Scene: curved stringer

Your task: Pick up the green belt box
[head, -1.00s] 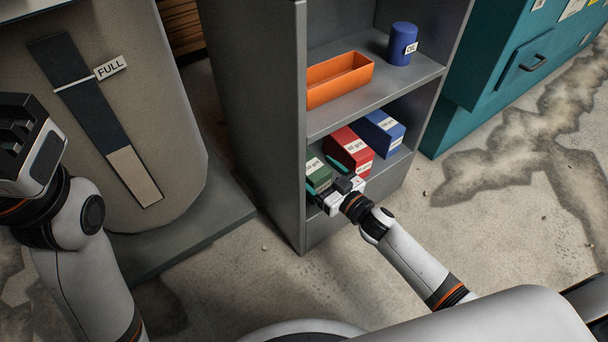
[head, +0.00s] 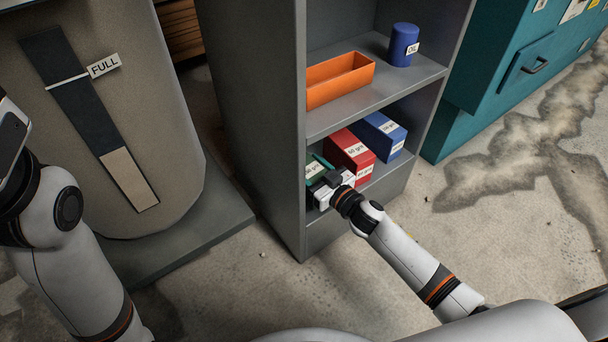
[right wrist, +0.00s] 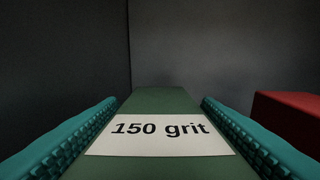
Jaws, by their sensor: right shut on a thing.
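The green belt box (right wrist: 163,103) fills the middle of the right wrist view, with a white "150 grit" label facing me. In the head view the green box (head: 312,168) stands at the left of the lower shelf, mostly hidden behind my gripper. My right gripper (head: 325,178) is shut on the green box, with a teal finger pad along each side of it (right wrist: 160,135). My left gripper (head: 8,135) is at the left edge of the head view, partly cut off, and its fingers do not show.
A red box (head: 349,152) and a blue box (head: 381,134) stand to the right on the same shelf. The upper shelf holds an orange tray (head: 340,80) and a blue oil can (head: 403,45). The grey side wall (head: 255,120) is close on the left.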

